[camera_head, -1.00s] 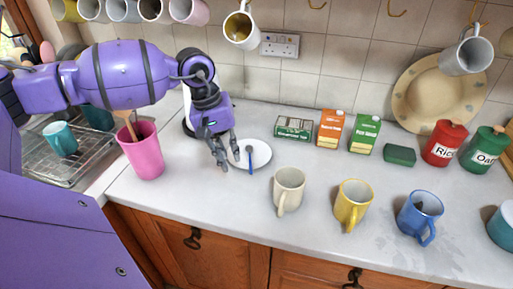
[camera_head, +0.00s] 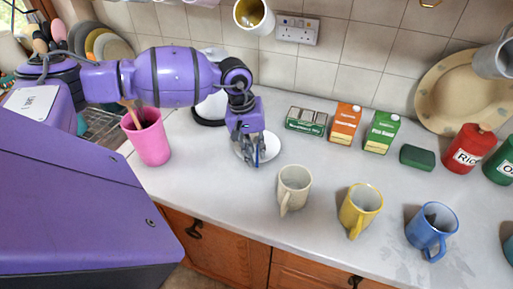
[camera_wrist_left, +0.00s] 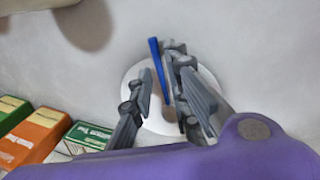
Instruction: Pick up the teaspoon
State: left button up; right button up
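The teaspoon (camera_wrist_left: 155,55) has a blue handle and lies on a small white saucer (camera_head: 272,148) on the worktop. In the wrist view its handle points up the picture past the rim of the saucer (camera_wrist_left: 132,76), and its lower part shows between my fingers. In the head view a bit of blue (camera_head: 257,158) shows at the fingertips. My left gripper (camera_head: 252,160) is right over the saucer, pointing down. In the wrist view the left gripper (camera_wrist_left: 165,95) is open, with fingers on both sides of the spoon; contact is not clear. My right gripper is not in view.
A cream mug (camera_head: 294,186), a yellow mug (camera_head: 360,208) and a blue mug (camera_head: 430,229) stand to the right. A pink pot (camera_head: 150,140) stands left. A green box (camera_head: 306,121) and an orange carton (camera_head: 344,124) stand behind, near the tiled wall.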

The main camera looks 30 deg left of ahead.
pick_arm(q)
jog(key=shift+f, duration=0.15)
jog(key=shift+s, duration=0.1)
grip_shut()
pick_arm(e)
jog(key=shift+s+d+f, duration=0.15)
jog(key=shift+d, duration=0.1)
pick_arm(q)
jog(key=shift+r, duration=0.2)
